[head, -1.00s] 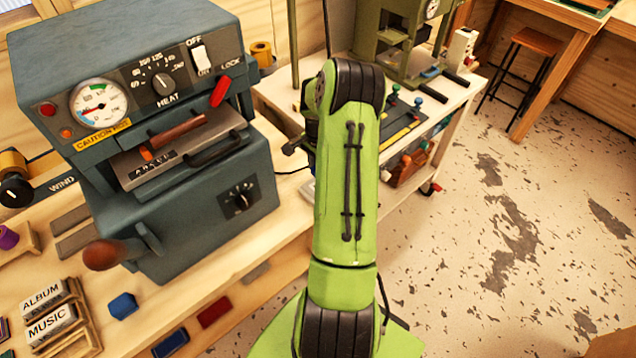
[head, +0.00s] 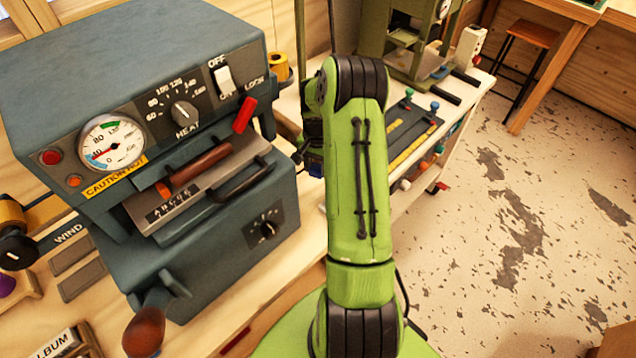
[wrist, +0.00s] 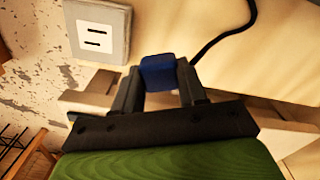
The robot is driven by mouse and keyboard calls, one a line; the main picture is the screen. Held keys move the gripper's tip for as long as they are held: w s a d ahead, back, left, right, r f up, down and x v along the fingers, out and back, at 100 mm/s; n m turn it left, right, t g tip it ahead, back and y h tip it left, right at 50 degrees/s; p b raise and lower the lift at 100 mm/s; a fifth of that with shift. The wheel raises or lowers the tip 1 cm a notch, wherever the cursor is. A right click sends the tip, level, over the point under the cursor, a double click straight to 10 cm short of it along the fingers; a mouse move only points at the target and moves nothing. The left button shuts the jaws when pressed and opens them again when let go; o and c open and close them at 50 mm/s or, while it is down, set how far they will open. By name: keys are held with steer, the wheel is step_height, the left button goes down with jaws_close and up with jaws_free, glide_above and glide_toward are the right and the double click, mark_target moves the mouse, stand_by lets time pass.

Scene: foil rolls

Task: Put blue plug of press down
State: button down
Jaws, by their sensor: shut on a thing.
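In the wrist view, my gripper (wrist: 160,80) is shut on the blue plug (wrist: 158,66), which sits between the two dark fingertips. A black cord (wrist: 222,36) runs from beside the plug up to the top edge; where it joins the plug is hidden. A pale socket plate with two dark slots (wrist: 97,38) is at the upper left, apart from the plug. In the head view, the blue-grey press (head: 170,150) stands on the bench at left, with a gauge and heat dial. My green arm hides most of my gripper there.
A wooden bench (head: 285,305) carries the press. Behind my arm, a cart (head: 412,178) holds a green machine (head: 395,45) and a slotted dark tray. A stool (head: 530,35) stands at the back right. The speckled floor at right is mostly clear.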

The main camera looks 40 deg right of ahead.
mark_target(317, 190)
step_height(317, 190, down, 7)
steer(key=shift+r+b, duration=0.1)
steer(key=shift+b, duration=0.3)
steer(key=shift+f+b, duration=0.55)
steer(key=shift+f, duration=0.05)
steer(key=c, duration=0.6)
jaws_free()
step_height(317, 190, up, 13)
steer(key=p, duration=0.3)
steer(key=shift+r, duration=0.15)
